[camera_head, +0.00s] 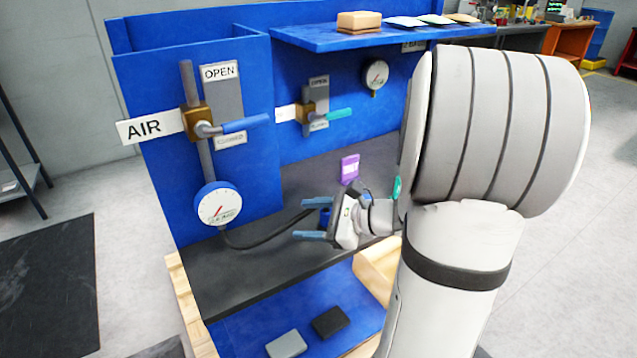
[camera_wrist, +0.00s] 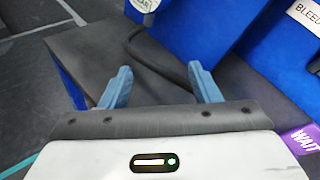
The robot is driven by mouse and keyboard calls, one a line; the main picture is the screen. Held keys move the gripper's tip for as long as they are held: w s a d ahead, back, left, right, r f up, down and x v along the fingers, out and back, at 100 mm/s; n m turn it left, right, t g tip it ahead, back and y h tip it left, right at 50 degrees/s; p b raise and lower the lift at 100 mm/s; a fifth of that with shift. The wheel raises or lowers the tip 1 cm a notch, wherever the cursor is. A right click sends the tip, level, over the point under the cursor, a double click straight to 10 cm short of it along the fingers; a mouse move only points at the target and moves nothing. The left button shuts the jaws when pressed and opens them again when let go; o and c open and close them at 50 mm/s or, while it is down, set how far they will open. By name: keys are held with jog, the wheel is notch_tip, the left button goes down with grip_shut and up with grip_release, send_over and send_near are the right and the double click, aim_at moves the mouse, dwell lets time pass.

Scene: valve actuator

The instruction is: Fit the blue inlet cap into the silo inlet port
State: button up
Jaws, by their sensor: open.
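My gripper (camera_head: 305,220) is open over the dark shelf, its two blue-grey fingers pointing left in the head view. I cannot make out the blue inlet cap or the silo inlet port for certain in either view.
The dark shelf (camera_head: 240,270) carries a black hose (camera_head: 265,240) from a gauge (camera_head: 217,204). Behind stand blue panels with an AIR valve (camera_head: 200,122) and a second valve (camera_head: 310,112). A purple tag (camera_head: 349,168) is near. Grey (camera_head: 286,344) and black blocks (camera_head: 330,321) lie below.

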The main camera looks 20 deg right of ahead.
jog(key=d+f+m+t+h, duration=0.1)
jog(key=d+m, duration=0.1)
jog(key=d, duration=0.1)
jog(key=w+d+f+m+t+h+b, duration=0.1)
jog(key=d+m+t, duration=0.1)
jog(key=d, duration=0.2)
jog(key=w+d+f+m+t+h+b, duration=0.1)
jog(key=d+f+m+t, duration=0.1)
jog(key=d, duration=0.1)
jog(key=shift+w+d+m, duration=0.1)
jog(key=shift+d+m, duration=0.3)
jog(key=d+m+t+h, duration=0.1)
jog(key=d, duration=0.1)
jog(key=d+f+m+t+h+b, duration=0.1)
jog(key=d+m+h, duration=0.1)
jog(key=d, duration=0.1)
jog(key=d+f+m+h, duration=0.1)
jog(key=d+m, duration=0.1)
jog(key=d, duration=0.1)
jog(key=shift+s+d+t, duration=0.1)
jog(key=shift+s+t, duration=0.1)
jog(key=shift+t, duration=0.2)
jog(key=shift+w+r, duration=0.1)
jog(key=shift+w, duration=0.25)
jog(key=w, duration=0.4)
jog(key=w+a, duration=0.1)
jog(key=w, duration=0.1)
jog(key=shift+w+f, duration=0.35)
jog(key=shift+w, duration=0.05)
jog(key=shift+c, duration=0.2)
